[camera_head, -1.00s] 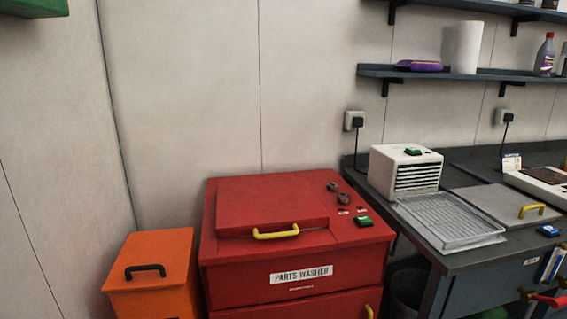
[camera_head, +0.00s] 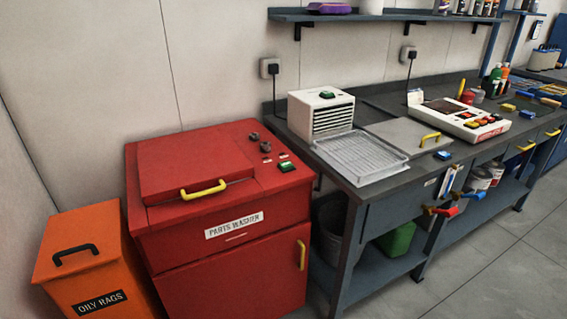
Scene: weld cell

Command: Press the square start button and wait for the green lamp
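A red parts washer (camera_head: 218,268) stands at center left, its lid (camera_head: 190,158) down with a yellow handle. I cannot tell which one is the start button, and I cannot make out a lit green lamp. Neither of my grippers is in view.
An orange oily rags bin (camera_head: 84,262) stands left of the washer. The grey bench (camera_head: 352,190) holds a wire tray (camera_head: 360,152), a flat grey lid (camera_head: 408,137) and a white panel device (camera_head: 457,117). Floor (camera_head: 490,255) is clear at lower right.

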